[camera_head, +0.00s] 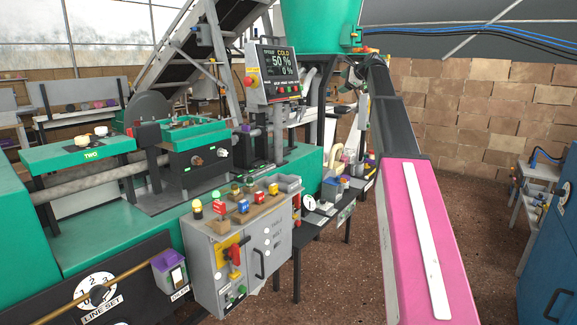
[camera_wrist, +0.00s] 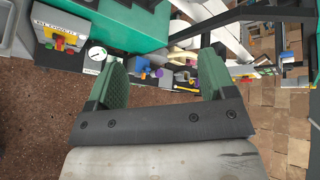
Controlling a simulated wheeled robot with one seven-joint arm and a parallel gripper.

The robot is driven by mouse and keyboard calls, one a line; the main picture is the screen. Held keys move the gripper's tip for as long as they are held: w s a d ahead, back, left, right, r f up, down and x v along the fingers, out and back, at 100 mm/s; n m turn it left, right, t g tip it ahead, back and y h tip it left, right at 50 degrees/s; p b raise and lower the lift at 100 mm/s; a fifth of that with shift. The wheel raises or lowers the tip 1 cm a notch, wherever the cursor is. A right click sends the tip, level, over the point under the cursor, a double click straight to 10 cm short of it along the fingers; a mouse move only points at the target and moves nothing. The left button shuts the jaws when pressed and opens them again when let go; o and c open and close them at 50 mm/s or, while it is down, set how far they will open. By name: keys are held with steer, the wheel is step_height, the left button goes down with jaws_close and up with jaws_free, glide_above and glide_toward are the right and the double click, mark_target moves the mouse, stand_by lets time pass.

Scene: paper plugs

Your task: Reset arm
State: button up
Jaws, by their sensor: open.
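My arm (camera_head: 425,235) shows in the head view at right of centre, with a pink link nearest and a dark link reaching up and away. My gripper (camera_wrist: 163,68) shows in the wrist view, with its two green ridged fingers wide apart and nothing between them. In the head view the far end of the arm is small beside the green hopper, and its fingers cannot be made out clearly. Beyond the fingers in the wrist view lie a round white gauge (camera_wrist: 97,53) and several small coloured parts, apart from the fingers.
A green machine (camera_head: 100,225) fills the left, with a grey control box (camera_head: 215,265) in front and a display panel (camera_head: 275,75) above. A green hopper (camera_head: 315,22) stands behind my arm. A blue cabinet (camera_head: 555,240) is at the right edge. Brown floor (camera_head: 345,285) is clear between.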

steer(key=s+a+f+n+g+h, duration=0.15)
steer(key=s+f, duration=0.45)
steer(key=f, duration=0.7)
steer(key=s+a+f+n+g+h, duration=0.1)
steer(key=s+a+f+n+g, duration=0.3)
steer(key=f, duration=1)
steer(key=s+f+n+t+h, duration=0.1)
steer(key=s+f+n, duration=0.1)
steer(key=s+f, duration=0.8)
steer(key=s+f+n+g+h, duration=0.4)
steer(key=s+f+n, duration=0.6)
steer(key=s+f, duration=1.9)
steer(key=shift+s+a+g, duration=0.35)
steer(key=shift+a+g, duration=0.05)
steer(key=shift+g, duration=0.45)
